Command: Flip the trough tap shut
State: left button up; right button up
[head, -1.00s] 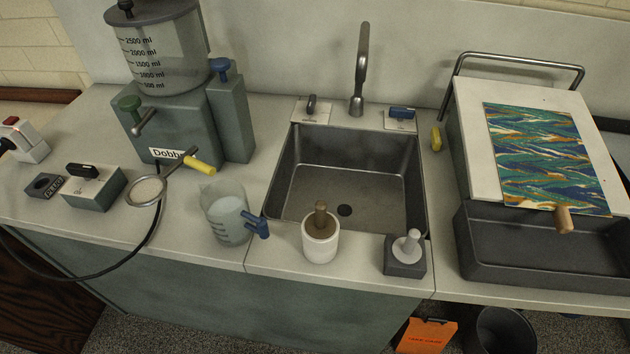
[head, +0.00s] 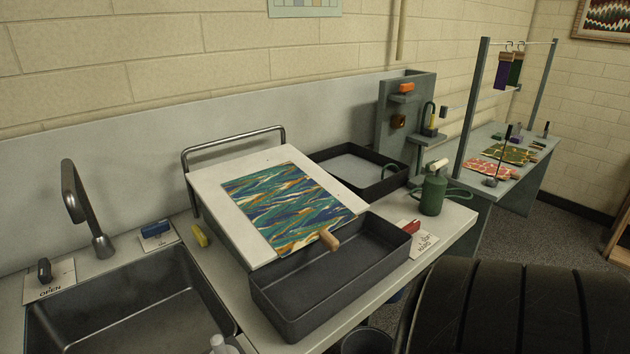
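A dark trough (head: 300,318) stands at the counter's front, below a tilted white board. A small red lever (head: 411,227) sits on a white labelled plate (head: 424,243) at the trough's right end; its lettering is too small to read surely. At the sink, a dark lever (head: 44,269) stands on a plate marked OPEN, and a blue lever (head: 155,228) lies on another plate. I cannot tell for certain which lever is the trough tap; the red one is closest to the trough. Neither of my grippers is in view.
The white board (head: 208,182) carries a marbled sheet (head: 285,208) and a wooden handle (head: 329,239) overhangs the trough. A sink (head: 190,290) with a faucet (head: 85,210) is at left. A green can (head: 433,193) stands behind the red lever. Another tray (head: 395,184) is further back.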

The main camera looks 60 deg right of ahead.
aim_at(198, 234)
jog(key=z, duration=1.55)
